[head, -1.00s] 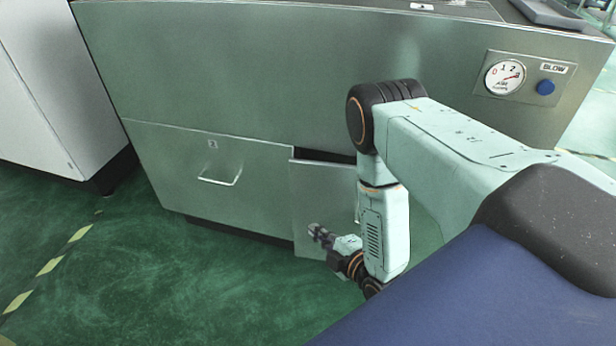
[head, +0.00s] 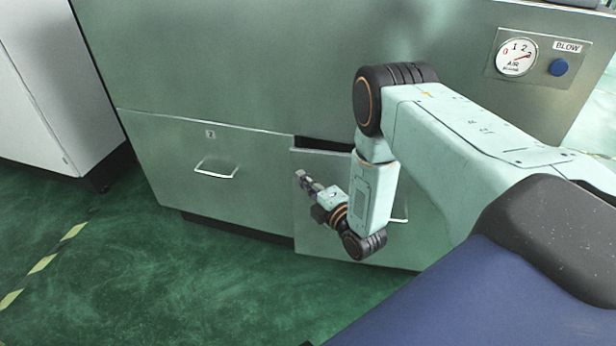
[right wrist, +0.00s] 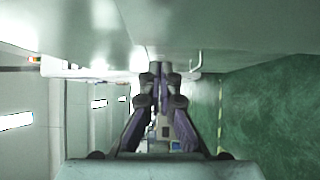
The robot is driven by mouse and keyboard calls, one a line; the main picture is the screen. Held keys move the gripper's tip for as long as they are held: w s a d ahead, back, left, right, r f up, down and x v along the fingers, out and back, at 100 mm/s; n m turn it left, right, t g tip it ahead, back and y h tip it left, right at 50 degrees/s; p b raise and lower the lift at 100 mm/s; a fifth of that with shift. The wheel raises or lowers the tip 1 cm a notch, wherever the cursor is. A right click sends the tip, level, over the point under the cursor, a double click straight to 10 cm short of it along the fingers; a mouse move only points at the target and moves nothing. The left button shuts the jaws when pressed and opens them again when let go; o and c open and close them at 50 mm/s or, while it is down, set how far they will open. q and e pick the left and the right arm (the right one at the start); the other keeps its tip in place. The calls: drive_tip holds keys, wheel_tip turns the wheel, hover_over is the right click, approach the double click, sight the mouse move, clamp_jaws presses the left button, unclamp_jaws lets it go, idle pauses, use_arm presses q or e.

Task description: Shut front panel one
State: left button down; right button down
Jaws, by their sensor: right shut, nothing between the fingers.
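Front panel one (head: 318,235) is the right-hand panel low on the metal cabinet. It stands partly open, with a dark gap (head: 318,144) above its upper left part. My right arm hides much of its middle, and a bit of its handle (head: 403,214) shows beside the arm. My right gripper (head: 303,178) is shut and empty near the panel's upper left edge. I cannot tell if it touches. In the right wrist view its closed fingers (right wrist: 160,80) point along the cabinet face. My left gripper is not in view.
The panel to the left (head: 165,160) looks shut, with a handle (head: 215,169). An air gauge (head: 516,57) and a blue button (head: 559,67) sit at the upper right. A white cabinet (head: 45,95) stands at the left. Green floor (head: 150,275) in front is clear.

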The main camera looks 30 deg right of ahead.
sight(298, 163)
drive_tip(key=shift+w+d+b, duration=0.35)
drive_tip(key=shift+w+d, duration=0.65)
drive_tip(key=shift+w, duration=0.05)
drive_tip(key=shift+d, duration=0.15)
drive_tip(key=shift+w, duration=0.1)
